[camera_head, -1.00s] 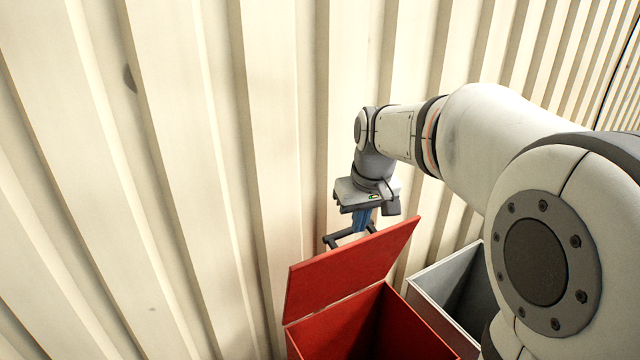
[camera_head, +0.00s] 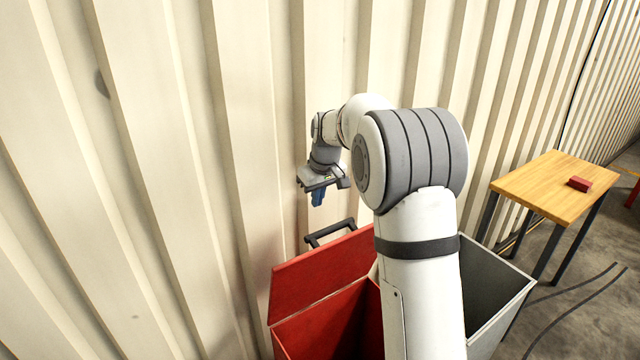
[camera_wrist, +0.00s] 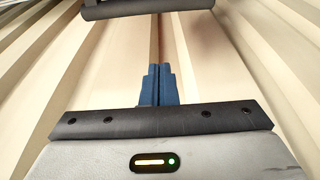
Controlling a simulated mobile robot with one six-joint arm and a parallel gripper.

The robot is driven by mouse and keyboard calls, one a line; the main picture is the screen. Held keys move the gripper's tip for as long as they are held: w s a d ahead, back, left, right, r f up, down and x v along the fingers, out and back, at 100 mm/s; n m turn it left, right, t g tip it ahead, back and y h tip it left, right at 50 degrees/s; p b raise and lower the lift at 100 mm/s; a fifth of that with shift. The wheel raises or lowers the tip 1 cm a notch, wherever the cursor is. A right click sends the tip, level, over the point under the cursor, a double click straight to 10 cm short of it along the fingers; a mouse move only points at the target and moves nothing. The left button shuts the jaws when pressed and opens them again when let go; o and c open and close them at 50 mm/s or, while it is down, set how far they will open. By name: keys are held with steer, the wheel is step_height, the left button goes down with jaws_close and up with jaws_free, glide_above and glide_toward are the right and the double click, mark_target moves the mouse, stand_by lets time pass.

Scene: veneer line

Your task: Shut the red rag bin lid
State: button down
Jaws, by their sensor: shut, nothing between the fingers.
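The red rag bin (camera_head: 345,322) stands at the bottom middle of the head view, partly hidden behind my arm. Its red lid (camera_head: 318,272) is open, tilted up on the wall side, with a dark handle (camera_head: 330,233) at its far edge. My gripper (camera_head: 317,198) is shut and empty. It hangs above and behind the lid's handle, close to the wall, apart from the lid. In the wrist view, the blue fingers (camera_wrist: 157,85) are closed together in front of the wall. A dark bar, which may be the lid's handle, crosses the top edge there.
A ribbed cream wall (camera_head: 180,150) runs close behind the bin and gripper. A grey open bin (camera_head: 490,290) stands right of the red bin. A wooden table (camera_head: 545,187) with a red block (camera_head: 580,184) is farther right. Dark cables (camera_head: 575,320) lie on the floor.

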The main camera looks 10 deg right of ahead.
steer(key=shift+s+d+f+p, duration=0.2)
steer(key=shift+s+f, duration=0.25)
steer(key=shift+f, duration=0.3)
steer(key=shift+s+d+f+p, duration=0.2)
steer(key=shift+s+f, duration=0.25)
steer(key=shift+f, duration=0.3)
steer(key=shift+s+d+f+p, duration=0.2)
steer(key=shift+s+f, duration=0.25)
steer(key=shift+f, duration=0.3)
